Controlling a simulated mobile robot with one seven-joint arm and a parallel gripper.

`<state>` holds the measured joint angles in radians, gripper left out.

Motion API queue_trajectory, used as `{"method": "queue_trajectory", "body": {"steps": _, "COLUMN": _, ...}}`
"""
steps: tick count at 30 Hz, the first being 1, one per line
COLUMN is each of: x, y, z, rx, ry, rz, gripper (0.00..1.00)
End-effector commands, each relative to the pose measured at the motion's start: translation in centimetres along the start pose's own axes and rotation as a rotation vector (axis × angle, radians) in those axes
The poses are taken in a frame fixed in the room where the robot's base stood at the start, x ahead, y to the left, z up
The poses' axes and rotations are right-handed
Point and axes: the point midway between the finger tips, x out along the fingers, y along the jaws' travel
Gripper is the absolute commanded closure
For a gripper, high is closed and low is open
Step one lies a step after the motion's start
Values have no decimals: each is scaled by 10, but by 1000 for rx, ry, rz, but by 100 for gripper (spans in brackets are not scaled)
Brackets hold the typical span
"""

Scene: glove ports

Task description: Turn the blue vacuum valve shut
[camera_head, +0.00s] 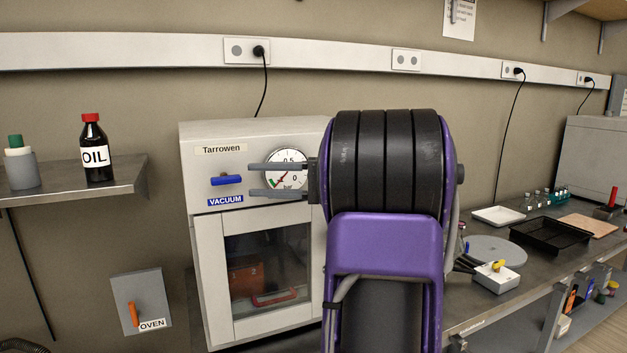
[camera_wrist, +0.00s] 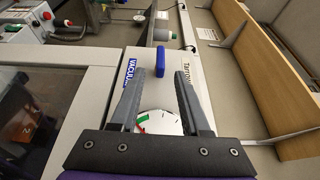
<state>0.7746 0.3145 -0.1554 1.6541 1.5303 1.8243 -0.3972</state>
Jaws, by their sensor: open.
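The blue vacuum valve handle (camera_head: 227,180) is on the upper front of the white Tarrowen cabinet (camera_head: 205,222), above the blue VACUUM label (camera_head: 225,200). Its lever lies roughly level in the head view. My gripper (camera_head: 249,180) is open and empty, with its fingers pointing left, across the front of the round gauge (camera_head: 291,155). The fingertips end just right of the handle. In the wrist view, the handle (camera_wrist: 160,58) lies just beyond the gap between the two fingertips (camera_wrist: 160,76), centred on it. No contact shows.
My arm hides the cabinet's right side. An orange OVEN lever (camera_head: 133,314) is on a wall plate at lower left. A shelf (camera_head: 137,177) at left holds an OIL bottle (camera_head: 94,148) and a green-capped container (camera_head: 20,165). A bench (camera_head: 465,312) with trays runs right.

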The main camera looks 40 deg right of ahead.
Motion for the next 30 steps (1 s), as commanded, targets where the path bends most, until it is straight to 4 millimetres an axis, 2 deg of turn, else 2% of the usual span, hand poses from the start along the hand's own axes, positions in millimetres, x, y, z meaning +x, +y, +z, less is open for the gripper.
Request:
{"method": "queue_trajectory", "body": {"steps": 3, "x": -32, "y": 0, "z": -1, "rx": 0, "ry": 5, "rz": 0, "gripper": 54}}
{"method": "queue_trajectory", "body": {"steps": 10, "x": -88, "y": 0, "z": 0, "rx": 0, "ry": 3, "rz": 0, "gripper": 54}}
{"method": "queue_trajectory", "body": {"steps": 19, "x": -109, "y": 0, "z": 0, "rx": 1, "ry": 0, "rz": 0, "gripper": 54}}
{"method": "queue_trajectory", "body": {"steps": 30, "x": -111, "y": 0, "z": 0, "rx": 0, "ry": -2, "rz": 0, "gripper": 54}}
